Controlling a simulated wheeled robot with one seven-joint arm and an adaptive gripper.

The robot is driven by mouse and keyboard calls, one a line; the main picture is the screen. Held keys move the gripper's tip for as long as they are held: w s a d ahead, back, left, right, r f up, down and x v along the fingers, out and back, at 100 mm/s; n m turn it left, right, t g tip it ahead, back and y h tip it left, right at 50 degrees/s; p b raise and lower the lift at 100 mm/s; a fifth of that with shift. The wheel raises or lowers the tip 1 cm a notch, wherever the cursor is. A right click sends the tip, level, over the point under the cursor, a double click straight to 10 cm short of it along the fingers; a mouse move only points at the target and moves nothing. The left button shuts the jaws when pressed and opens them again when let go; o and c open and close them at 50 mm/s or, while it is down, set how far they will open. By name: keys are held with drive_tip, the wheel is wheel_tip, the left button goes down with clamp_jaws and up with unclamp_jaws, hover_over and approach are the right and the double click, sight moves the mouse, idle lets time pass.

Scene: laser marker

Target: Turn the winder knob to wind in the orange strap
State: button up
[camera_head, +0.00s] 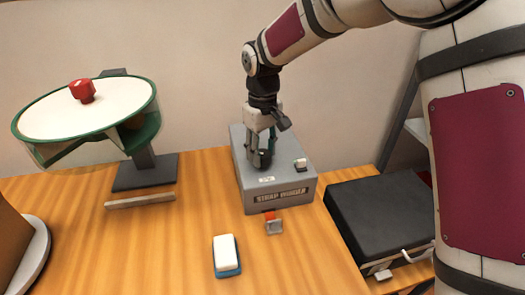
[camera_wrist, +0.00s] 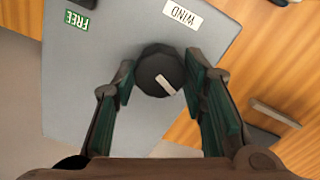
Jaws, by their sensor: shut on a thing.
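The grey strap winder box (camera_head: 285,187) stands on the wooden table, with its name plate facing the front. My gripper (camera_head: 261,158) points down over the box top. In the wrist view its fingers (camera_wrist: 160,78) are on either side of the dark round winder knob (camera_wrist: 152,62) and closed on it. A white pointer mark on the knob points to the lower right. The WIND label (camera_wrist: 182,13) and the green FREE label (camera_wrist: 76,19) lie on the box top. A short bit of orange strap (camera_head: 269,214) with a grey end piece (camera_head: 274,227) shows at the box's front.
A small light-topped part (camera_head: 300,164) sits on the box top. A white and blue block (camera_head: 227,255) lies in front. A round white-topped stand (camera_head: 88,108) with a red knob (camera_head: 82,91) is left. A black case (camera_head: 375,215) is right. The front table is mostly clear.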

sight(263, 154)
drive_tip(key=shift+n, duration=2.1)
drive_tip(key=o, duration=1.2)
drive_tip(key=shift+c, duration=0.2)
wheel_tip(263, 154, up, 12)
drive_tip(key=shift+d, duration=0.1)
